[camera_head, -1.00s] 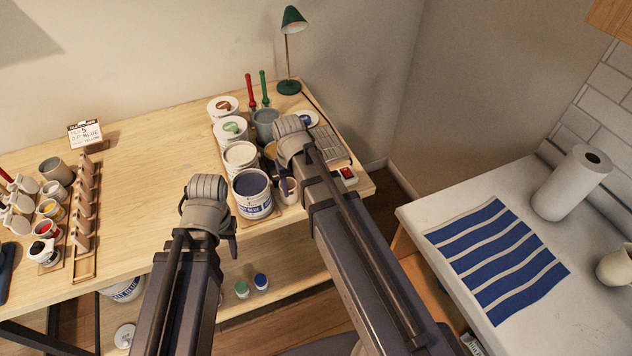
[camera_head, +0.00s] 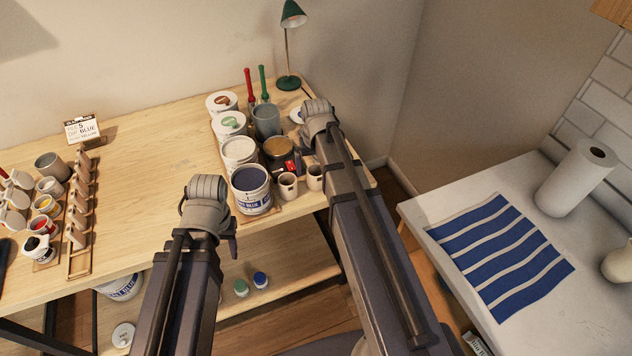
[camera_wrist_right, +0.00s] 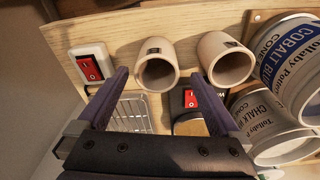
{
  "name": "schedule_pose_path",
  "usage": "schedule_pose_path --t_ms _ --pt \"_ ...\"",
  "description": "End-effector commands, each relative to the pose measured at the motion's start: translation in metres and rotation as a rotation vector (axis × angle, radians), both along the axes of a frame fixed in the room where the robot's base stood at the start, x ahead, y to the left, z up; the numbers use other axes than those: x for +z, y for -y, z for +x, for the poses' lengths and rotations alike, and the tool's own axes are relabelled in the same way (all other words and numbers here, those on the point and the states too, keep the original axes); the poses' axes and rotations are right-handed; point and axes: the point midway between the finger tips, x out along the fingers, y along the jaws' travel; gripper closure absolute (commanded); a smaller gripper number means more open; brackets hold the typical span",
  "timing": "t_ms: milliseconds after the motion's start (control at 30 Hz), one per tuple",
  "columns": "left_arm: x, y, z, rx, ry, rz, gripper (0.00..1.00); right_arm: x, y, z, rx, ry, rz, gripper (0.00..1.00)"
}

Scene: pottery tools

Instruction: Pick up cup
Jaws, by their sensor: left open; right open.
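Two small beige cups stand side by side at the front right of the workbench in the head view: a left cup (camera_head: 287,186) and a right cup (camera_head: 314,178), close to my right arm. In the right wrist view, one cup (camera_wrist_right: 157,72) lies between the open fingers of my right gripper (camera_wrist_right: 164,76), ahead of them. The other cup (camera_wrist_right: 226,62) is just right of the right finger. Neither is held. In the head view, the right fingers are mostly hidden behind the wrist. My left gripper (camera_head: 232,240) is open and empty in front of the bench, its fingers mostly hidden.
A cobalt blue tub (camera_head: 251,192) and several other glaze tubs crowd the cups on the left. A red switch (camera_wrist_right: 89,68) and a metal grid (camera_wrist_right: 130,110) are near the right fingers. Small cups and a rack (camera_head: 80,235) stand at far left. The bench's middle is clear.

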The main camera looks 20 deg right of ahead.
Motion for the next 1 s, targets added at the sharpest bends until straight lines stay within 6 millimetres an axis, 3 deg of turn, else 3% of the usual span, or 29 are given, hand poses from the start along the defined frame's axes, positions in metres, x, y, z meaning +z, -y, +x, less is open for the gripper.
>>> schedule_pose_path --t_ms 167,533,833,1000 --pt "-0.008 0.000 0.000 0.000 0.000 0.000 0.50 -0.008 0.001 0.000 0.000 0.000 0.000 0.00" --pt "-0.050 0.000 0.000 0.001 0.000 0.000 0.50 -0.050 0.005 0.002 0.001 0.000 0.000 0.00" --pt "-0.051 0.000 0.000 0.001 0.000 0.000 0.50 -0.051 0.005 0.003 0.000 0.000 0.000 0.00" --pt "-0.051 0.000 0.000 0.001 0.000 0.000 0.50 -0.051 0.005 0.003 0.000 0.000 0.000 0.17"
